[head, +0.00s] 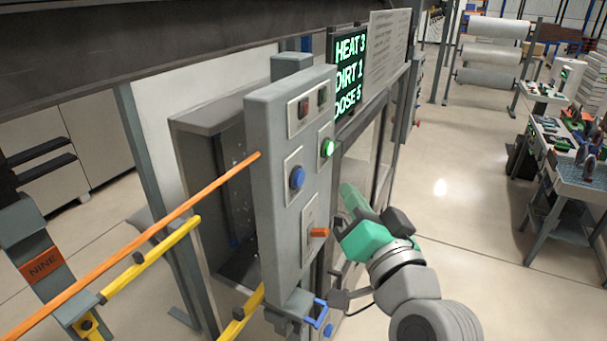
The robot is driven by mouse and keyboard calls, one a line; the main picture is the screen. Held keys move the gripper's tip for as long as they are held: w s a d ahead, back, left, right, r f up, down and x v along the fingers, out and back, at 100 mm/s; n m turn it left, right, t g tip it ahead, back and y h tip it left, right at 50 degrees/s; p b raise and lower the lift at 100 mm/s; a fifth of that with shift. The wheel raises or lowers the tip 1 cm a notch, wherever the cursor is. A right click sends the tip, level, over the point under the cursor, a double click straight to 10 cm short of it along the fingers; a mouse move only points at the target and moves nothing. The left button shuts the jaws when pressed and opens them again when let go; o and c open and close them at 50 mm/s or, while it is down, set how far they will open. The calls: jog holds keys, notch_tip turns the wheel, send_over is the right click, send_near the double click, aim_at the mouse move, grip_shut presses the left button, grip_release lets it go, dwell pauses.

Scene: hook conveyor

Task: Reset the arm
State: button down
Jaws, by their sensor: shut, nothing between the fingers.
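My arm (405,270) reaches up from the lower right in the head view. My gripper (347,192), with a green body, points up and left beside the right edge of a grey control panel (268,215). Its fingers are shut with nothing visible in them. The panel carries a blue round button (297,178), a lit green button (327,148) and an orange lever switch (319,232) close to my gripper's left side. I cannot tell whether the gripper touches the panel.
A display (349,75) reads HEAT 3, DIRT 1, DOSE 5. An orange bar (150,235) and a yellow rail (150,258) run left of the panel, near a post marked NINE (42,263). A workbench (570,170) stands at right. Floor between is open.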

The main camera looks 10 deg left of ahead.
jog(key=s+a+r+n+t+h+p, duration=0.2)
jog(key=s+r+t+h+p, duration=0.5)
jog(key=s+r, duration=1.3)
jog(key=shift+s+r+h, duration=0.4)
jog(key=shift+r, duration=0.5)
jog(key=shift+d+r+p, duration=0.15)
jog(key=shift+r+p, duration=0.9)
jog(key=shift+d+r+p, duration=0.15)
jog(key=shift+r+p, duration=0.85)
